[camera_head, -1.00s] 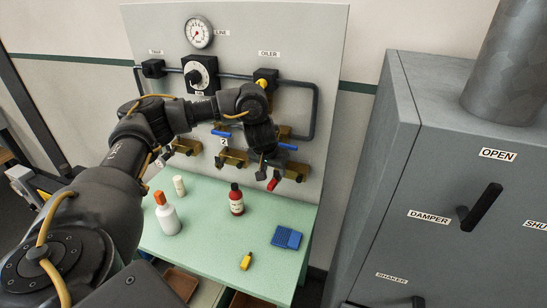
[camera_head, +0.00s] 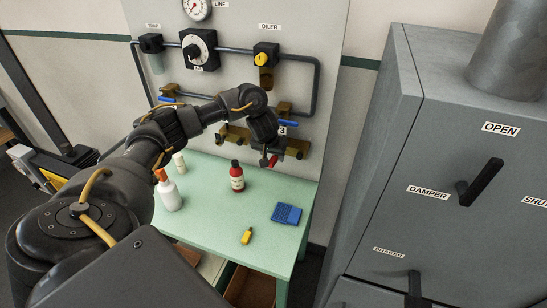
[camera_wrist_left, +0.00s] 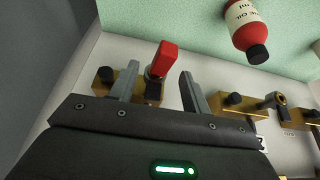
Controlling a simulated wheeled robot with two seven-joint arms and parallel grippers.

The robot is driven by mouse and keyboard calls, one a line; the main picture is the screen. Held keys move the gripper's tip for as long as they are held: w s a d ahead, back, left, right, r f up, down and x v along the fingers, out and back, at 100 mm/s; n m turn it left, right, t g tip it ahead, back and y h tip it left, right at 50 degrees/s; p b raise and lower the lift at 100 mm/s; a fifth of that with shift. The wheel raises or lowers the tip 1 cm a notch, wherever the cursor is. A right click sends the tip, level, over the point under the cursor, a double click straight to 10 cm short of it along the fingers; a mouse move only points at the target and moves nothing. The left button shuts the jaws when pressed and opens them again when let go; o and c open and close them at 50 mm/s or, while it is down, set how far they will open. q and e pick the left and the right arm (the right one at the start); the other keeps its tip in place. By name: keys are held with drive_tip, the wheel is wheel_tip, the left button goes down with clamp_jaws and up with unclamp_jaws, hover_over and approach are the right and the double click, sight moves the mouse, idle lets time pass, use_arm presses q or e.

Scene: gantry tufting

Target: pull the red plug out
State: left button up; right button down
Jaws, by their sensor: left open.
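The red plug (camera_head: 273,161) sits at the right end of the lower row of brass fittings on the grey panel. In the left wrist view the red plug (camera_wrist_left: 165,58) stands out from a brass block (camera_wrist_left: 103,76), with a grey part under its red head. My left gripper (camera_head: 266,163) is open and right at the plug in the head view. In the wrist view its two fingers lie on either side of the plug, which is closer to the left finger. I see no finger clearly touching it. My right gripper is not in view.
A red bottle (camera_head: 237,178), a white bottle (camera_head: 170,194), a blue pad (camera_head: 287,213) and a small yellow item (camera_head: 247,236) stand on the green table (camera_head: 205,228) below. A grey cabinet (camera_head: 378,150) rises to the right.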

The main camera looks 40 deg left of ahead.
sight(271, 165)
use_arm(q)
drive_tip(key=shift+x, duration=0.9)
clamp_jaws()
drive_tip(key=c, duration=0.8)
unclamp_jaws()
clamp_jaws()
drive_tip(key=shift+s, duration=0.15)
drive_tip(key=shift+s+d, duration=0.25)
drive_tip(key=shift+s, duration=0.5)
drive_tip(key=shift+s+d, duration=0.25)
drive_tip(key=shift+s, duration=0.45)
